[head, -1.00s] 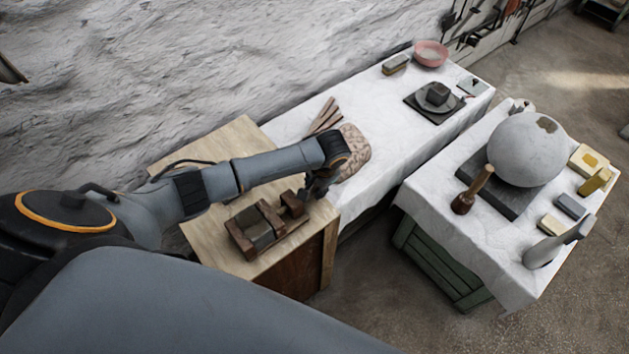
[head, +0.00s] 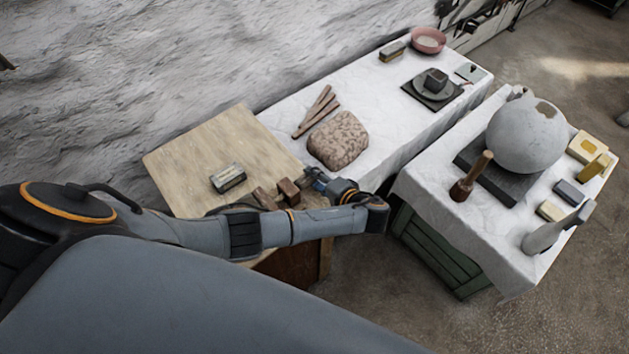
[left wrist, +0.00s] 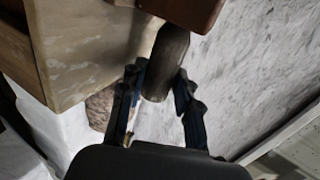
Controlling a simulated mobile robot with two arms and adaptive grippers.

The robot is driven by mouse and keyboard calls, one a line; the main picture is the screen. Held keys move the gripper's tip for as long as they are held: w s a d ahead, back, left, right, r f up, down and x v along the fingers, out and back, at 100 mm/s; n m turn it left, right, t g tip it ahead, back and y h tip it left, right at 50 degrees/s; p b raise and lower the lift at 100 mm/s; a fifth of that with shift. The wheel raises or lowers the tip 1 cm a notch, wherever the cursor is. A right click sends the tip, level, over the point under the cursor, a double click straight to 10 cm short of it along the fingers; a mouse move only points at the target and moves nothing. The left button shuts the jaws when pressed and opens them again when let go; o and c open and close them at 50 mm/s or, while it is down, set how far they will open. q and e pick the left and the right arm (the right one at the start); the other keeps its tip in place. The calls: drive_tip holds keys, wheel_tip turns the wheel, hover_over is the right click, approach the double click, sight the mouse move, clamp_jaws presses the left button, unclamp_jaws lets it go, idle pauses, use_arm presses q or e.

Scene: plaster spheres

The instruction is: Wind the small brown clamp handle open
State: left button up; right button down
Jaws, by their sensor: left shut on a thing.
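In the left wrist view the small clamp handle (left wrist: 165,55) is a dark brown-grey cylinder sticking out below a reddish-brown wooden block (left wrist: 190,10). My left gripper (left wrist: 160,78) has its two blue-black fingers on either side of the handle and is shut on it. In the head view my left gripper (head: 318,181) is at the right edge of the wooden bench, beside the clamp's brown block (head: 288,191). Another brown clamp jaw (head: 265,198) shows to its left. My forearm hides the rest of the clamp, and the handle is hidden there. My right gripper is not in view.
A small box-like block (head: 228,178) lies on the wooden bench top (head: 215,145). A speckled stone slab (head: 338,139) and wooden sticks (head: 317,110) lie on the white-covered table behind. A plaster sphere (head: 527,135) and a mallet (head: 471,180) stand on the right table.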

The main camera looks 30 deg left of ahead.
use_arm(q)
drive_tip(key=shift+d+f+t+y+b, duration=0.1)
drive_tip(key=shift+f+t+y+b, duration=0.1)
drive_tip(key=shift+y+b, duration=0.35)
drive_tip(key=shift+f+t+y+b, duration=0.1)
drive_tip(key=shift+t+y+b, duration=0.1)
drive_tip(key=shift+y+b, duration=0.3)
drive_tip(key=shift+r, duration=0.1)
drive_tip(key=o, duration=1.2)
drive_tip(key=shift+c, duration=0.2)
drive_tip(key=v, duration=1.2)
drive_tip(key=shift+s, duration=0.1)
